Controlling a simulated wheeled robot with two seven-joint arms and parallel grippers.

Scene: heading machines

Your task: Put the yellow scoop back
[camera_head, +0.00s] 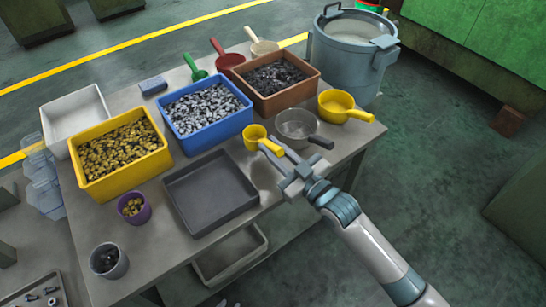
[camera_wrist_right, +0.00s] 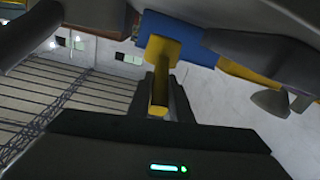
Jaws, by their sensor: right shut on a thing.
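A small yellow scoop (camera_head: 255,137) is at the right part of the table, beside a grey scoop (camera_head: 297,125). My right gripper (camera_head: 270,147) is shut on the yellow scoop's handle. In the right wrist view, the yellow handle (camera_wrist_right: 160,90) sits between the fingers. I cannot tell whether the scoop touches the table. A second, larger yellow scoop (camera_head: 338,106) lies at the table's right corner, apart from the gripper. Only a sliver of my left gripper (camera_head: 226,303) shows at the bottom edge; its jaws cannot be made out.
A yellow bin (camera_head: 92,183), a blue bin (camera_head: 190,149) and a brown bin (camera_head: 283,111) hold small parts. An empty dark tray (camera_head: 211,192) lies in front. Red (camera_head: 227,60), green (camera_head: 199,75) and cream scoops (camera_head: 262,47) lie behind. A lidded drum (camera_head: 345,67) stands behind the right corner.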

